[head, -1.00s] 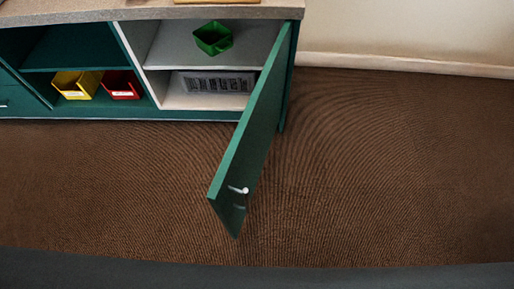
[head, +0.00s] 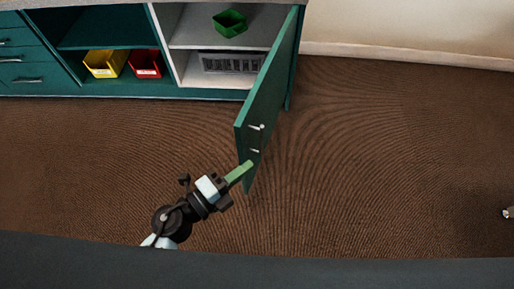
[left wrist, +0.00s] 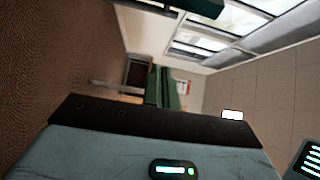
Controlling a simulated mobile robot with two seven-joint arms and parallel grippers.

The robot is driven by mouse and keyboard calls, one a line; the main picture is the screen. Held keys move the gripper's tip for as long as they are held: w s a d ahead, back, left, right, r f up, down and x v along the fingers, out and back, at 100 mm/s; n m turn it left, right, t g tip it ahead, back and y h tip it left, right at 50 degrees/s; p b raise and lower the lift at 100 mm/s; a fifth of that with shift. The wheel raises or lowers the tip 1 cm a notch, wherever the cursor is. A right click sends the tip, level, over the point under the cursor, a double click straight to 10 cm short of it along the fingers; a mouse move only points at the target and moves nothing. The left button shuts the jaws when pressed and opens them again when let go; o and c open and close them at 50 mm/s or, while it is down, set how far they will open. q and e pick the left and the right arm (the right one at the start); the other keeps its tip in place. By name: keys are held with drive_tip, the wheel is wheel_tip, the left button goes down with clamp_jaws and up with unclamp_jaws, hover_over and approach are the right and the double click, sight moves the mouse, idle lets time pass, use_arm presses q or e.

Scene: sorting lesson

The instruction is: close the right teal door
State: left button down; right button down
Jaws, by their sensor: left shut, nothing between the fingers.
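The right teal door (head: 268,95) stands wide open in the head view, swung out from the right end of the cabinet over the floor. Its silver handle (head: 257,128) is near the free edge. My left gripper (head: 241,172) is shut and empty, its green fingers by the lower free corner of the door. I cannot tell whether they touch it. In the left wrist view the green fingers (left wrist: 165,88) show beyond a dark band. My right gripper is not in view.
The open compartment holds a green bin (head: 230,23) above and a grey patterned box (head: 230,63) below. Yellow (head: 105,63) and red (head: 145,64) bins stand left of it. Brown carpet (head: 390,170) around the door is clear. A small metallic thing (head: 508,212) shows at the right edge.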

sight(261, 139)
use_arm(q)
drive_tip(key=w+d, duration=0.1)
drive_tip(key=w, duration=0.2)
drive_tip(key=w+d+b, duration=0.1)
drive_tip(key=w, duration=0.2)
drive_tip(key=w+d+b, duration=0.1)
drive_tip(key=w+d, duration=0.1)
drive_tip(key=w, duration=0.1)
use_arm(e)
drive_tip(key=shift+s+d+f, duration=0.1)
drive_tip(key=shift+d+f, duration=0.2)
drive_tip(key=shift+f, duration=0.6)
